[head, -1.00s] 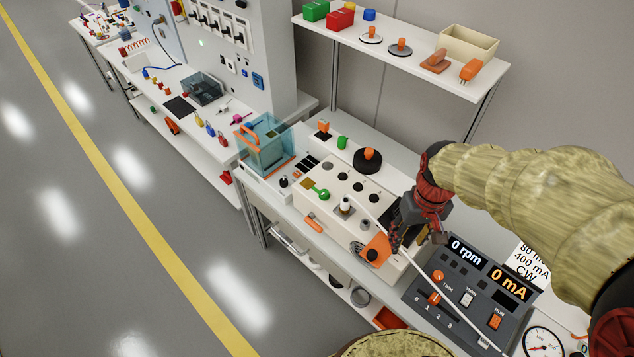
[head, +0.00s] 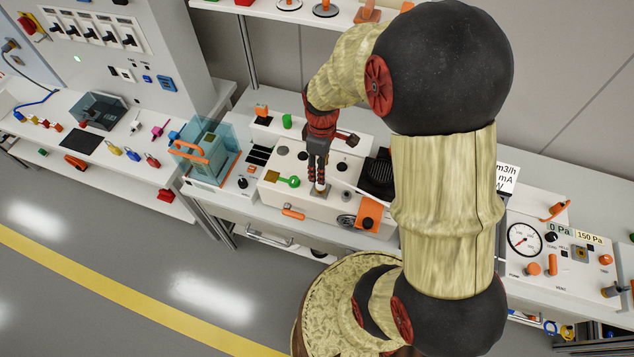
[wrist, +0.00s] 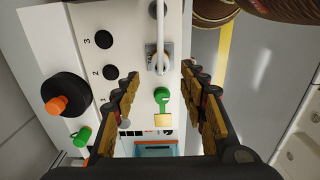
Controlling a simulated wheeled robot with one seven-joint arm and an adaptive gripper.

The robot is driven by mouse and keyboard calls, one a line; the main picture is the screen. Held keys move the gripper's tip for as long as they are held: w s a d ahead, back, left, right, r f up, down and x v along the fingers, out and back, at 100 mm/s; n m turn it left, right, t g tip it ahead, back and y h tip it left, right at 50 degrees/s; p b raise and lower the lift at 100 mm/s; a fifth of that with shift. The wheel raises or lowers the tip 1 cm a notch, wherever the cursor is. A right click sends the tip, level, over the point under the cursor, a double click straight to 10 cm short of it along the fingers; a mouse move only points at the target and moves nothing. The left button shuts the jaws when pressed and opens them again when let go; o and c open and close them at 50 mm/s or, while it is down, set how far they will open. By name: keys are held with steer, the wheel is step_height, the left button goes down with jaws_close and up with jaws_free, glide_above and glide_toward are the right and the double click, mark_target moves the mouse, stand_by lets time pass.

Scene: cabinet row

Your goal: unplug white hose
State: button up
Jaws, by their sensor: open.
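In the wrist view the white hose (wrist: 160,28) runs in from the top edge to a grey square fitting (wrist: 160,57) on the white cabinet top. My gripper (wrist: 161,72) is open, with one finger on each side of the fitting's line and nothing seen between the pads. In the head view my gripper (head: 318,178) points down over the hose's white end (head: 320,187). I cannot tell whether the fingers touch it.
A green-handled part with a brass block (wrist: 162,105) sits close to the fitting. Black ports numbered 1 to 3 (wrist: 110,72) and a black disc with an orange knob (wrist: 62,97) lie to the left. A clear blue box (head: 205,150) stands left of the cabinet.

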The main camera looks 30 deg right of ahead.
steer(key=shift+w+a, duration=0.1)
steer(key=shift+f, duration=0.1)
step_height(320, 180, down, 9)
steer(key=b, duration=0.6)
stand_by(1.7)
jaws_close()
stand_by(0.4)
steer(key=shift+r+p, duration=0.25)
steer(key=shift+p, duration=0.05)
steer(key=shift+r+p, duration=2.25)
steer(key=shift+r, duration=0.65)
